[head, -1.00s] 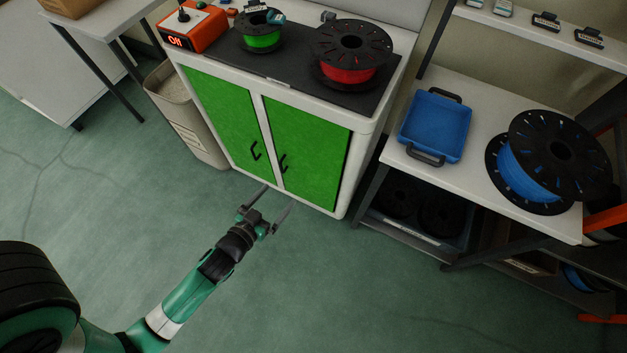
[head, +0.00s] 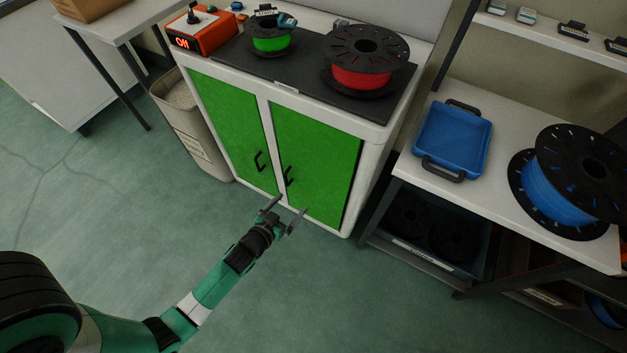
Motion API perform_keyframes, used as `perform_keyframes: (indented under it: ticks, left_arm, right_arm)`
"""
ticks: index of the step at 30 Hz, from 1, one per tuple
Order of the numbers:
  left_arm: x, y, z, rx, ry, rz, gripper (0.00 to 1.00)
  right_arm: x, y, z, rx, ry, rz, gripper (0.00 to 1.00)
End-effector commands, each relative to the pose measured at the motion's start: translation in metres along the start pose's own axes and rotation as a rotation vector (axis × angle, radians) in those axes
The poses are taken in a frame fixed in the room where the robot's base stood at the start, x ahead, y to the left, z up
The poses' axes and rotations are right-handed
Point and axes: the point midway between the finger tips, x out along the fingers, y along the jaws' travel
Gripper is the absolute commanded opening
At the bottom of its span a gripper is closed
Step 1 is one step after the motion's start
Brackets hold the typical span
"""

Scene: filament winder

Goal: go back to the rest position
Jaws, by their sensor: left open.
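My left gripper (head: 287,213) is open and empty, with its two fingers spread. It shows in front of the lower edge of the green-doored cabinet (head: 372,175), near the door handles. My left arm reaches in from the lower left over the green floor. My right gripper is not in view.
On the cabinet stand an orange box reading "Off" (head: 203,33), a green spool (head: 271,40) and a red spool (head: 362,76). A bin (head: 190,125) stands left of it. At right a table holds a blue tray (head: 453,139) and a blue spool (head: 547,190). The foreground floor is clear.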

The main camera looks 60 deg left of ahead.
Motion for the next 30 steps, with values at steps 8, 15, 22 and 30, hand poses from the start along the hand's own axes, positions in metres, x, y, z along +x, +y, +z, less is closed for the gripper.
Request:
perform_keyframes:
  ticks: [8,15,22,30]
  left_arm:
    - [0.0036,0.0,-0.0004,0.0,0.0,0.0,1.0]
    - [0.0034,0.0001,-0.0004,0.0,0.0,0.0,1.0]
    - [0.0033,0.0001,-0.0004,0.0,0.0,0.0,1.0]
    - [-0.0014,0.0002,-0.0005,0.0,0.0,0.0,1.0]
  right_arm:
    - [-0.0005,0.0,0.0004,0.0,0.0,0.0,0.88]
    - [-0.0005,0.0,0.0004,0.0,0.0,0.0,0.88]
    - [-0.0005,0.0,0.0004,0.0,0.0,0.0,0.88]
    - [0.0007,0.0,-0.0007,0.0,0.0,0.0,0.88]
